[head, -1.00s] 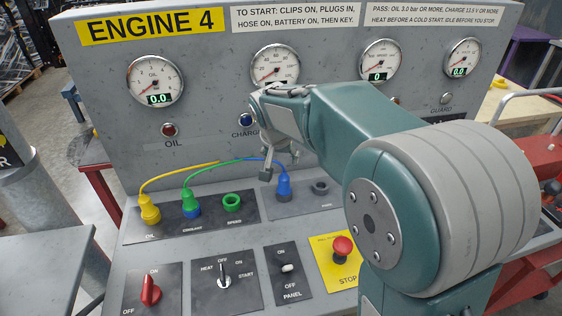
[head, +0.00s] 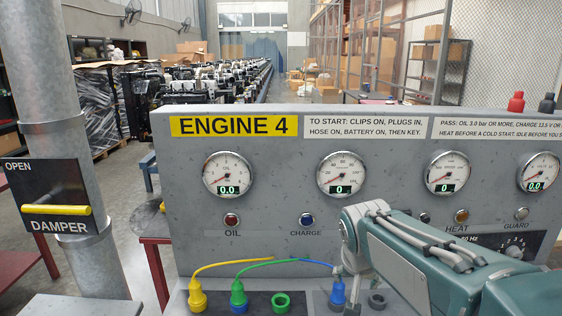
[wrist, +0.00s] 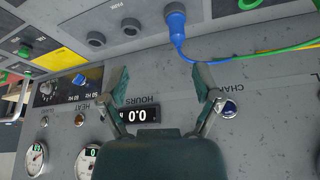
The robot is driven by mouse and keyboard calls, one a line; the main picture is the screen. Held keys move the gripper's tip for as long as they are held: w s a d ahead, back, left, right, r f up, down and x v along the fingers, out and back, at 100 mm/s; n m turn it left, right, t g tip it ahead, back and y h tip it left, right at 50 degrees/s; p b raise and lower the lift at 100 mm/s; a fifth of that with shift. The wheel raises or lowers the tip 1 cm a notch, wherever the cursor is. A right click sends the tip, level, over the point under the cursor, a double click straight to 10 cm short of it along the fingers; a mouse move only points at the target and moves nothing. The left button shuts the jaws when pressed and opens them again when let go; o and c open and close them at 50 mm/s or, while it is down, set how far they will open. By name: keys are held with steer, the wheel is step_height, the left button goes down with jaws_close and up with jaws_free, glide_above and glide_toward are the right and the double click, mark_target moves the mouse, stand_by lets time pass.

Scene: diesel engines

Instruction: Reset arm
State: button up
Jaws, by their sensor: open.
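My gripper (wrist: 162,82) is open and empty in the wrist view, its two fingers apart in front of the grey panel face near the hours display (wrist: 139,115). In the head view my arm enters from the lower right, and its wrist end is in front of the engine 4 panel (head: 290,150). The fingers are hardly visible there. A blue plug (head: 338,292) sits in a socket below the wrist. It also shows in the wrist view (wrist: 176,24), apart from the fingers.
A green ring socket (head: 282,302) is empty. Yellow, green and blue leads arch over the plug row. A damper panel with a yellow handle (head: 57,210) is on a pillar at the left. Rows of engines (head: 190,85) stand behind the console.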

steer(key=s+f+n+t+y, duration=0.1)
steer(key=s+n, duration=0.2)
steer(key=s, duration=1.5)
steer(key=shift+s+d, duration=0.2)
steer(key=shift+s, duration=0.15)
